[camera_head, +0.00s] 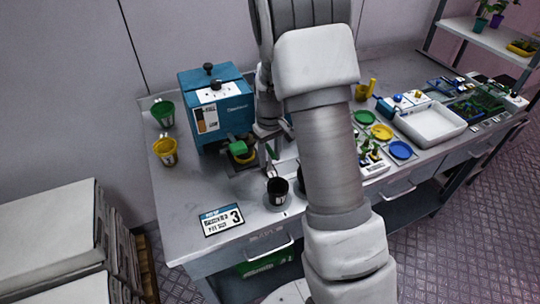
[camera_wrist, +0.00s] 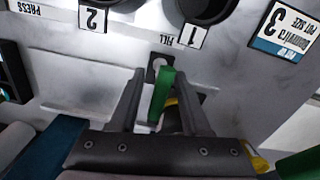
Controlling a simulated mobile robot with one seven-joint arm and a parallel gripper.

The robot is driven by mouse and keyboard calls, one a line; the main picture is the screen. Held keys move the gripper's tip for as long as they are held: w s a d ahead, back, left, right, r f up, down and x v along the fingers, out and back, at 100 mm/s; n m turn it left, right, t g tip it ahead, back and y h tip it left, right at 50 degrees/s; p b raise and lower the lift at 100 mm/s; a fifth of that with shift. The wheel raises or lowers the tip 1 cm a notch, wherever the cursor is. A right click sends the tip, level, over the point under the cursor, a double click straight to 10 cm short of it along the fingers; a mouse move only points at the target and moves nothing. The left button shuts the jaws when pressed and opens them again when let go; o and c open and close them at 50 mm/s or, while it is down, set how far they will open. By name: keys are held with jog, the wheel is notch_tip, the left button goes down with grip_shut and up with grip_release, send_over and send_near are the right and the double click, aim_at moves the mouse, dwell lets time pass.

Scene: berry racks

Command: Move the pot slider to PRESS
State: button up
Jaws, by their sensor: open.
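A green upright bar (camera_wrist: 161,95), which looks like the pot slider's handle, stands between my open fingers in the wrist view. My gripper (camera_wrist: 161,82) has a finger on each side of it, and I cannot tell if either touches it. The bar is close to the FILL label (camera_wrist: 165,41); the PRESS label (camera_wrist: 10,86) is at the far left. Something yellow (camera_wrist: 172,112) shows behind the bar, partly hidden. In the head view, a green part (camera_head: 239,147) sits at the front of the blue machine (camera_head: 218,110), with my gripper beside it, largely hidden.
A dark pot (camera_head: 277,190) and a number 3 card (camera_head: 222,219) are at the bench front. Green (camera_head: 163,113) and yellow (camera_head: 165,152) pots stand left of the machine. A white tray (camera_head: 431,124) and coloured dishes lie right of my arm.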

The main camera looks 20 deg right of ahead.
jog(key=shift+c, duration=0.4)
grip_shut()
dwell(0.9)
